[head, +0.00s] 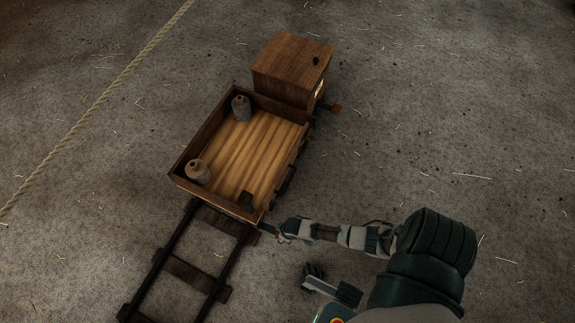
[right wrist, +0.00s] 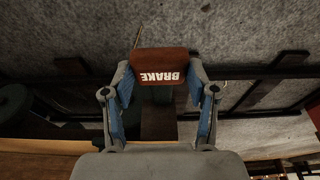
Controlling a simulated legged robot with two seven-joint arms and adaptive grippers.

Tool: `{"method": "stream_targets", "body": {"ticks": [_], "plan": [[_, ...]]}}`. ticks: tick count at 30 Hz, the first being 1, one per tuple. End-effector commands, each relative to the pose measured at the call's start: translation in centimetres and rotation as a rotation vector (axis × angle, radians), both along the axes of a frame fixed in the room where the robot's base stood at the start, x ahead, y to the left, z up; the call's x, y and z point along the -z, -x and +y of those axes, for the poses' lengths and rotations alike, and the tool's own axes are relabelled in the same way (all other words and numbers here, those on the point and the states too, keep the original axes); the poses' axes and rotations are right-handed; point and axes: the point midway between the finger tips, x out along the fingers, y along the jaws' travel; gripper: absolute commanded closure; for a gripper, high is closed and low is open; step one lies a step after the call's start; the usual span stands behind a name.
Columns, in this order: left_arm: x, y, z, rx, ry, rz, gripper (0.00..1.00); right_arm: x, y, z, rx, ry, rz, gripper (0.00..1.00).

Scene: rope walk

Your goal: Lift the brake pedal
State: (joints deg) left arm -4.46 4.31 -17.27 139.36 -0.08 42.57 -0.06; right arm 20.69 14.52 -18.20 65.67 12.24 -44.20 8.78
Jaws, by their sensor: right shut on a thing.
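The brake pedal (right wrist: 165,65) is a red-brown plate marked BRAKE, and its lettering shows upside down in the right wrist view. My right gripper (right wrist: 161,84) is shut on it, one blue-padded finger at each side. A dark bar shows below the plate between the fingers. In the head view my right gripper (head: 279,231) is at the near right corner of the wooden cart (head: 250,160). The pedal is too small and covered to make out clearly there.
The cart stands at the end of dark rails with wooden sleepers (head: 190,272). A small red piece (head: 336,108) sticks out beside the box. A rope (head: 100,100) crosses at left.

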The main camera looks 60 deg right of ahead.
Motion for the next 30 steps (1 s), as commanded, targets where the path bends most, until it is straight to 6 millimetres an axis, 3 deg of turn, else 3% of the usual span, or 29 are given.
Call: {"method": "stream_targets", "body": {"ticks": [4,5,8,20,26,30], "plan": [[0.0,0.0,0.0,0.0,0.0,0.0,0.6,-0.2,-0.5,0.1,0.0,-0.002,-0.011,1.0],[0.0,0.0,0.0,0.0,0.0,0.0,0.6,-0.2,-0.5,0.1,0.001,-0.002,-0.012,0.4],[0.2,-0.3,0.0,0.0,0.0,0.003,0.6,-0.2,-0.5,0.1,0.0,-0.002,-0.011,0.17],[0.0,0.0,0.0,0.0,0.001,-0.002,0.6,-0.4,-0.2,0.0,0.001,-0.002,-0.007,0.17],[0.0,0.0,0.0,0.0,0.001,-0.002,0.6,-2.8,0.5,-0.1,-0.001,-0.001,-0.007,0.17],[0.0,-0.1,0.0,0.0,0.0,-0.001,0.6,-5.6,1.1,-0.1,0.0,-0.002,-0.01,0.17]]}}
